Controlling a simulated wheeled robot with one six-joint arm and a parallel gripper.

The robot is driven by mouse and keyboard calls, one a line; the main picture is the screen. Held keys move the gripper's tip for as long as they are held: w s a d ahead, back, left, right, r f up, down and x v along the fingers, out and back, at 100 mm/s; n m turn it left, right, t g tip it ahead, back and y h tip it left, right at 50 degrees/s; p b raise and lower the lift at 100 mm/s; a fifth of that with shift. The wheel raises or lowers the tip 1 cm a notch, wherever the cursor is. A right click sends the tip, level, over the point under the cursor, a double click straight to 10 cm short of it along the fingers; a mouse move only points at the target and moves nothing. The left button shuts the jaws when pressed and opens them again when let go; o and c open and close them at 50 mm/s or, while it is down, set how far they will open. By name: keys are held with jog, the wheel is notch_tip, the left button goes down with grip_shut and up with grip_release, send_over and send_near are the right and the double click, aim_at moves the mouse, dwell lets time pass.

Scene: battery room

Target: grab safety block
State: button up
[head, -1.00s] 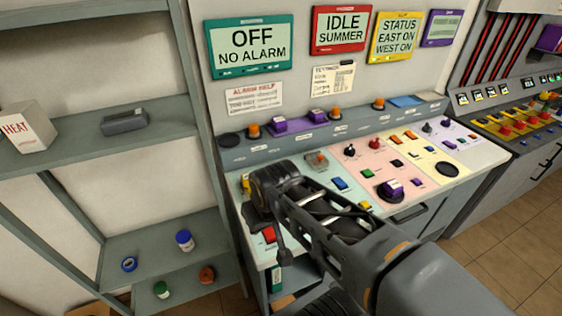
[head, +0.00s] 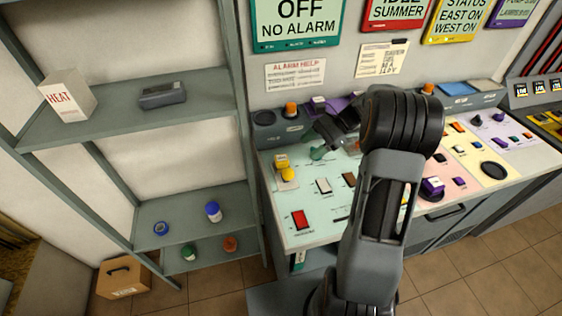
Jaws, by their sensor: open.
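No object in view is clearly marked as the safety block, so I cannot tell which one it is. A small yellow block (head: 282,161) stands at the left end of the pale green console panel, behind a round yellow button (head: 288,174). Purple blocks (head: 318,104) sit on the console's back ledge, partly hidden by my arm. Another purple block (head: 432,186) is on the pink panel, right of my arm. My gripper (head: 316,143) is open above the back of the green panel, right of the yellow block and apart from it. My arm hides the middle of the console.
A grey shelf unit (head: 190,205) stands left of the console, holding a HEAT box (head: 68,95), a grey device (head: 162,95) and several small jars. A cardboard box (head: 124,277) is on the floor. The green panel (head: 325,215) carries a red button (head: 300,219) and switches.

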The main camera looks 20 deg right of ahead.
aim_at(281, 158)
jog(key=d+m+y, duration=0.1)
jog(key=w+d+f, duration=0.1)
jog(key=w+d+f+m+t+y, duration=0.1)
jog(key=shift+w+d+f+m+y, duration=0.1)
jog(key=shift+w+d+m+y, duration=0.15)
jog(key=shift+d+m+y, duration=0.05)
jog(key=shift+a+f+p, duration=0.2)
jog(key=shift+a+p, duration=0.05)
jog(key=shift+p, duration=0.05)
jog(key=p+x, duration=0.2)
jog(key=x, duration=1)
jog(key=shift+w+a+f+p, duration=0.2)
jog(key=shift+a+f+p, duration=0.05)
jog(key=shift+a+p, duration=0.15)
jog(key=c, duration=0.7)
